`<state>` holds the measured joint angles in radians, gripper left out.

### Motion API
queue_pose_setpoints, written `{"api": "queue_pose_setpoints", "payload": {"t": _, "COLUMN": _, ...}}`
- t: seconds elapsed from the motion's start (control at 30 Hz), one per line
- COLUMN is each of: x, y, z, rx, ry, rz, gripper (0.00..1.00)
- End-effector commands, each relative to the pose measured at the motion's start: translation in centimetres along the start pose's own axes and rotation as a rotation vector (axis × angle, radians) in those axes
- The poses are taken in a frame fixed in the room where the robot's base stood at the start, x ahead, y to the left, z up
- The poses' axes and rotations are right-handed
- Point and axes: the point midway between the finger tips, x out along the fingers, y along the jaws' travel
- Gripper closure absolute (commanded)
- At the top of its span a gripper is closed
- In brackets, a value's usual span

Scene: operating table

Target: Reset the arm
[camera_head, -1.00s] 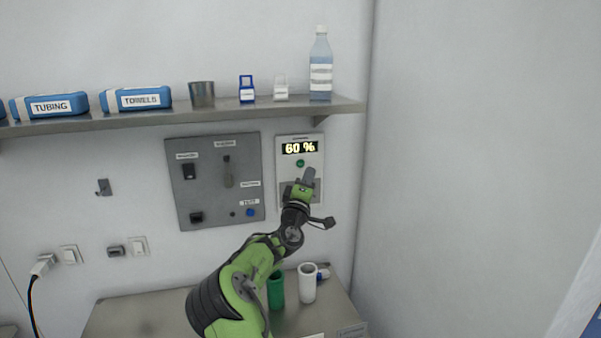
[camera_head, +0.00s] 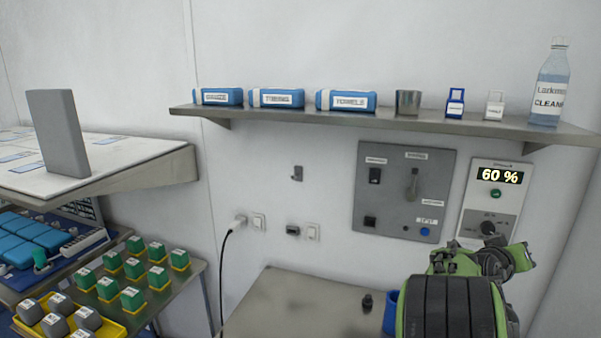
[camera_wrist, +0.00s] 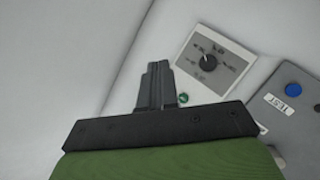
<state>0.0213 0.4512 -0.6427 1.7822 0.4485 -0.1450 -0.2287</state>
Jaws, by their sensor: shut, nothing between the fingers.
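My green and black arm stands at the lower right of the head view, folded so that its links hide its end. My gripper (camera_wrist: 157,70) shows in the wrist view with its two dark fingers together and nothing between them. It is apart from the wall. A white dial panel (camera_head: 506,207) with a black knob (camera_head: 488,227) and a lit "60 %" display (camera_head: 500,176) is on the wall at the right. The panel also shows in the wrist view (camera_wrist: 232,60), tilted, with its knob and green button.
A grey switch panel (camera_head: 386,200) is left of the dial panel. A metal shelf (camera_head: 300,120) above holds blue packs, a cup, small tags and a bottle (camera_head: 549,90). A steel table (camera_head: 290,305) is below. Green and grey-topped items stand on trays at lower left.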

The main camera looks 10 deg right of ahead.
Motion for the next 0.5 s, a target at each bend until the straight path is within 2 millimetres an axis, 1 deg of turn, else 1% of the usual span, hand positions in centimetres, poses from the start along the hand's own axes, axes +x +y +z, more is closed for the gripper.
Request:
{"api": "queue_pose_setpoints", "payload": {"t": 0.03, "x": -2.7, "y": -1.1, "z": 0.8, "rx": 0.090, "ry": -0.055, "rz": -0.123, "gripper": 1.00}}
{"api": "queue_pose_setpoints", "payload": {"t": 0.07, "x": -4.5, "y": -2.1, "z": 1.3, "rx": 0.130, "ry": -0.088, "rz": -0.200, "gripper": 1.00}}
{"api": "queue_pose_setpoints", "payload": {"t": 0.1, "x": -7.1, "y": -3.3, "z": 1.9, "rx": 0.175, "ry": -0.130, "rz": -0.302, "gripper": 1.00}}
{"api": "queue_pose_setpoints", "payload": {"t": 0.17, "x": -11.6, "y": -5.0, "z": 2.7, "rx": 0.218, "ry": -0.180, "rz": -0.455, "gripper": 1.00}}
{"api": "queue_pose_setpoints", "payload": {"t": 0.2, "x": -14.9, "y": -5.9, "z": 3.3, "rx": 0.232, "ry": -0.210, "rz": -0.556, "gripper": 1.00}}
{"api": "queue_pose_setpoints", "payload": {"t": 0.23, "x": -17.4, "y": -6.5, "z": 3.8, "rx": 0.234, "ry": -0.228, "rz": -0.628, "gripper": 1.00}}
{"api": "queue_pose_setpoints", "payload": {"t": 0.27, "x": -20.0, "y": -6.9, "z": 4.4, "rx": 0.230, "ry": -0.245, "rz": -0.696, "gripper": 1.00}}
{"api": "queue_pose_setpoints", "payload": {"t": 0.3, "x": -23.4, "y": -7.4, "z": 5.3, "rx": 0.214, "ry": -0.264, "rz": -0.781, "gripper": 1.00}}
{"api": "queue_pose_setpoints", "payload": {"t": 0.33, "x": -25.9, "y": -7.6, "z": 6.1, "rx": 0.196, "ry": -0.275, "rz": -0.840, "gripper": 1.00}}
{"api": "queue_pose_setpoints", "payload": {"t": 0.37, "x": -28.4, "y": -7.7, "z": 7.1, "rx": 0.172, "ry": -0.286, "rz": -0.894, "gripper": 1.00}}
{"api": "queue_pose_setpoints", "payload": {"t": 0.4, "x": -31.5, "y": -7.7, "z": 8.5, "rx": 0.133, "ry": -0.296, "rz": -0.957, "gripper": 1.00}}
{"api": "queue_pose_setpoints", "payload": {"t": 0.47, "x": -35.4, "y": -7.5, "z": 10.9, "rx": 0.068, "ry": -0.309, "rz": -1.030, "gripper": 1.00}}
{"api": "queue_pose_setpoints", "payload": {"t": 0.5, "x": -37.5, "y": -7.3, "z": 12.5, "rx": 0.025, "ry": -0.317, "rz": -1.063, "gripper": 1.00}}
